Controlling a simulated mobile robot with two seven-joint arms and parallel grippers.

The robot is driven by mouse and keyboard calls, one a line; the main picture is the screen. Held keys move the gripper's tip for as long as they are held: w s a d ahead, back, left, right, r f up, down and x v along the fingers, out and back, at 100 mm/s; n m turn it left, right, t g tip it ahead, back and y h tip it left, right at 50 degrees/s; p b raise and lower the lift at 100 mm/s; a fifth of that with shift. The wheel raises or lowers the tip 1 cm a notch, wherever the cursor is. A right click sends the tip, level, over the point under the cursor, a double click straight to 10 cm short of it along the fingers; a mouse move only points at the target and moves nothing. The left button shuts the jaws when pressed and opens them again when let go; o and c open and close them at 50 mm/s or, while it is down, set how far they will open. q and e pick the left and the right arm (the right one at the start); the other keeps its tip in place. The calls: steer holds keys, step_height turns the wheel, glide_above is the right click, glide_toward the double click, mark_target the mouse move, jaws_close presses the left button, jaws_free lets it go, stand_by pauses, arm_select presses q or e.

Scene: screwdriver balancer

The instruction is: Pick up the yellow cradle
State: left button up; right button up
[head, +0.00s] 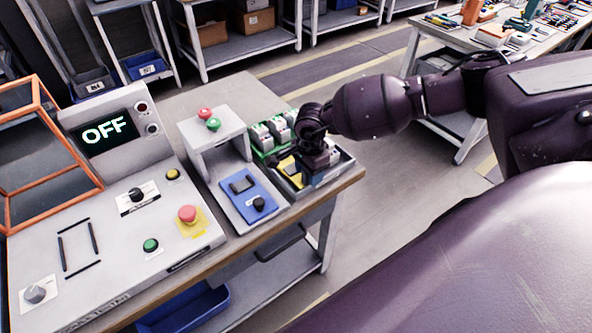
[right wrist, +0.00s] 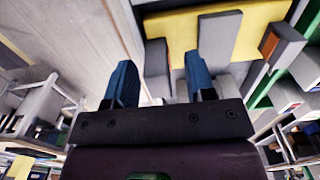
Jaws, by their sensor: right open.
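The yellow cradle (head: 290,167) sits in a grey tray at the right end of the workbench, partly hidden by my right gripper. In the right wrist view the yellow cradle (right wrist: 262,32) fills the upper middle and right, with grey blocks against it. My right gripper (head: 311,170) is over the tray, right beside the cradle. Its two blue fingers (right wrist: 160,72) are spread apart, with a grey block edge showing between them. I cannot tell whether a finger touches the cradle. My left gripper is not in view.
A green tray (head: 262,152) with grey-white parts lies behind the cradle. A blue panel with a black knob (head: 258,204) and a grey stand with red and green buttons (head: 226,130) are to the left. A control console (head: 140,215) reads OFF. Open floor lies right of the bench.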

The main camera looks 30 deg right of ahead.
steer(key=shift+f, duration=0.4)
steer(key=c, duration=0.9)
jaws_close()
steer(key=shift+r, duration=0.15)
